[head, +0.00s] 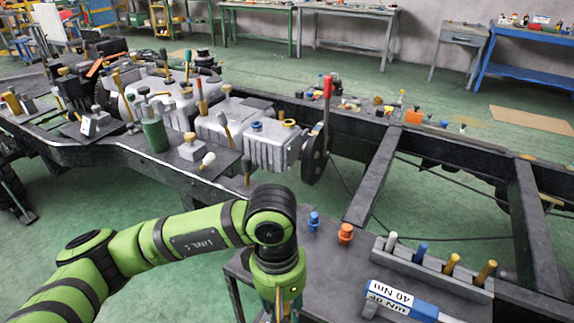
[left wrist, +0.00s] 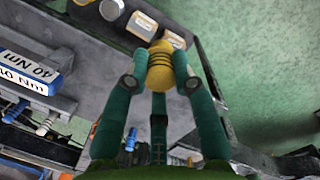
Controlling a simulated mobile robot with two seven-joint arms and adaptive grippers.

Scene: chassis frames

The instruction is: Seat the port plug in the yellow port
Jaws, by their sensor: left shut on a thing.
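My left gripper (head: 281,308) hangs low at the bottom edge of the head view, pointing down, its tips cut off by the frame. In the left wrist view its green fingers (left wrist: 157,72) are shut on a yellow, dark-banded piece, which looks like the port plug (left wrist: 160,62). The plug is hidden in the head view. The yellow port (head: 289,123) is a yellow ring on top of the grey gearbox housing (head: 270,148), beside a blue ring (head: 256,126). The gripper is well in front of the port and apart from it. My right gripper is not in view.
A blue plug (head: 314,221) and an orange plug (head: 346,233) stand on the dark shelf. A rack with several pegs (head: 430,265) and a torque wrench labelled 40 Nm (head: 400,298) lie right of my arm. A red-handled lever (head: 327,95) rises beside the housing.

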